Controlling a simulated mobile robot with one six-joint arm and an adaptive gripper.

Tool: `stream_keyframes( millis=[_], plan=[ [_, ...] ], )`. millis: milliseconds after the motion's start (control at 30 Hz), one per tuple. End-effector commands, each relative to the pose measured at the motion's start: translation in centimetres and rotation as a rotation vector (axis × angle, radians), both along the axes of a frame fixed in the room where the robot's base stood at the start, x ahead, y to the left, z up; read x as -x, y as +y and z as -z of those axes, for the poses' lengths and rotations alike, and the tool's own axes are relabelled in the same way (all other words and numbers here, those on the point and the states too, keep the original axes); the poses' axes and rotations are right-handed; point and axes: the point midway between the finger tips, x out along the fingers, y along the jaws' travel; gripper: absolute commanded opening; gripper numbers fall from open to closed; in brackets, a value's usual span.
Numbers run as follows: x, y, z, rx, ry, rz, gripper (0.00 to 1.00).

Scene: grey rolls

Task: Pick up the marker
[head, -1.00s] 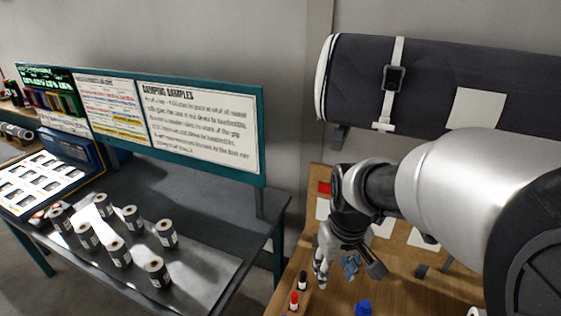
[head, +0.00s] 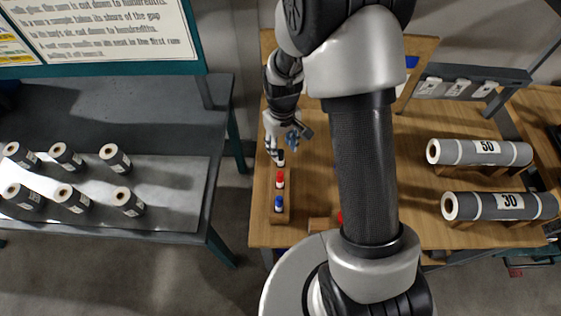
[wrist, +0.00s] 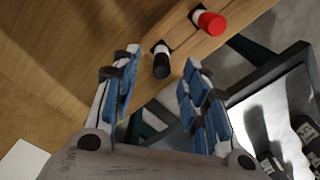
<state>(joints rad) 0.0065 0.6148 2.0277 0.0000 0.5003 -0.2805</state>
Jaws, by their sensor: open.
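Three capped markers stand in a row in a wooden holder (head: 288,215) on the wooden bench. The black marker (head: 280,158) is at the far end, the red marker (head: 280,179) in the middle and the blue marker (head: 279,203) nearest. My gripper (head: 285,137) is open and empty, just beyond the black marker. In the wrist view the black marker (wrist: 162,62) appears between the open blue-padded fingers of my gripper (wrist: 160,66), near their tips, with no clear contact. The red marker (wrist: 208,22) is to the upper right there; the blue one is out of that view.
Left of a floor gap, a grey table (head: 130,110) holds several small rolls on a metal sheet (head: 170,185). Large grey rolls marked 50 (head: 480,152) and 30 (head: 495,206) lie on the right of the wooden bench. My arm hides the bench's middle.

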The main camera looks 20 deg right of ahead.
Motion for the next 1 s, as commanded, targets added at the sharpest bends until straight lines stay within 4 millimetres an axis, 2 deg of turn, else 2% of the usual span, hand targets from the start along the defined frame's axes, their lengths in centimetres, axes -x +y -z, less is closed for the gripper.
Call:
stream_keyframes(
  millis=[67,333,600,867,1000],
  plan=[
    [0.0,0.0,1.1,0.000,0.001,0.000,0.41],
    [-0.1,0.1,2.6,0.000,0.000,0.000,0.41],
    [-0.1,0.3,6.6,0.000,0.001,0.000,0.41],
    [-0.2,0.3,6.8,0.000,-0.002,0.000,0.41],
    [-0.2,0.3,6.8,0.000,-0.002,0.000,0.32]
  ],
)
